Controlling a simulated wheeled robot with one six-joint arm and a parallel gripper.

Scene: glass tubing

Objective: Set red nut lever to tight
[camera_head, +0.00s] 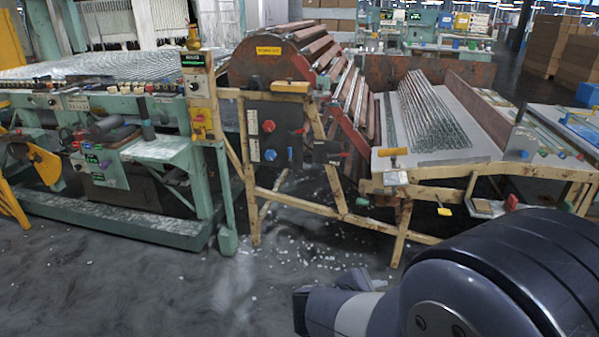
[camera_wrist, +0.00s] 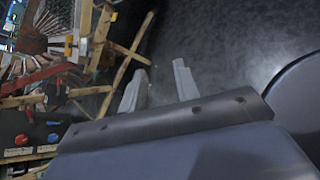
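A dark panel (camera_head: 285,107) on the yellow frame carries a round red knob (camera_head: 268,126), a blue knob (camera_head: 270,155) and a small red lever (camera_head: 299,131) at its right side. Another red-tipped lever (camera_head: 341,155) sits lower right, by the frame. I cannot tell which one is the nut lever, nor read its setting. In the wrist view a red knob (camera_wrist: 20,140) and a blue one (camera_wrist: 53,138) show at lower left. My gripper (camera_wrist: 161,68) is open and empty, pointing at the floor, away from the panel. Its fingers are not clearly visible in the head view.
A green machine (camera_head: 130,150) stands at left. A sloped bed (camera_head: 440,130) of glass tubes on a yellow frame (camera_head: 395,190) stands at right. Open grey floor (camera_head: 130,290) with scattered shards lies in front. Frame legs and braces stand below the panel.

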